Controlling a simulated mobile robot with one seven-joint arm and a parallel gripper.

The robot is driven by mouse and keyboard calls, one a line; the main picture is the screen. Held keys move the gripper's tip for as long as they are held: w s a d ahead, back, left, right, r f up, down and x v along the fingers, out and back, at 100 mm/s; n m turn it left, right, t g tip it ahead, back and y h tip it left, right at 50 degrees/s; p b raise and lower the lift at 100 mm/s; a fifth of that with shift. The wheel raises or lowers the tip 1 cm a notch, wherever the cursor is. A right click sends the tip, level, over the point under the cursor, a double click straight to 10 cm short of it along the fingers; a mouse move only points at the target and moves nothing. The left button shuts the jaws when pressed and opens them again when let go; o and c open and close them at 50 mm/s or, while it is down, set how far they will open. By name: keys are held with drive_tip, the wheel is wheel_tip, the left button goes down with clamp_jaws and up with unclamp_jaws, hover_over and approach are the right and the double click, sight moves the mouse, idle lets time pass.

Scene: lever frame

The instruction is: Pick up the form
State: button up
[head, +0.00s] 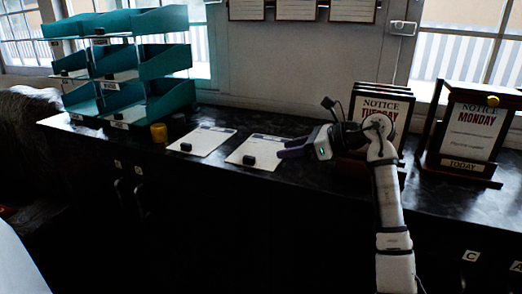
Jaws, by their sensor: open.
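Two white paper forms lie flat on the dark counter. The left form (209,141) has a small dark block (186,147) on its near left part. The right form (257,150) has a similar dark block (249,160) on its near edge. Which of the two forms is meant is not clear.
Notice boards reading TUESDAY (385,104) stand behind my arm. A MONDAY board (475,125) stands at the right. Drawers with letter labels (471,256) are below the counter.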

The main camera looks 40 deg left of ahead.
sight(251, 157)
drive_tip(key=p+x, duration=0.2)
drive_tip(key=x, duration=0.4)
drive_tip(key=shift+s+a, duration=0.2)
drive_tip(key=shift+a, duration=0.2)
drive_tip(key=p+x, duration=0.2)
drive_tip(key=x, duration=0.2)
drive_tip(key=shift+a+f, duration=0.15)
drive_tip(key=shift+f, duration=0.05)
drive_tip(key=shift+w, duration=0.1)
clamp_jaws()
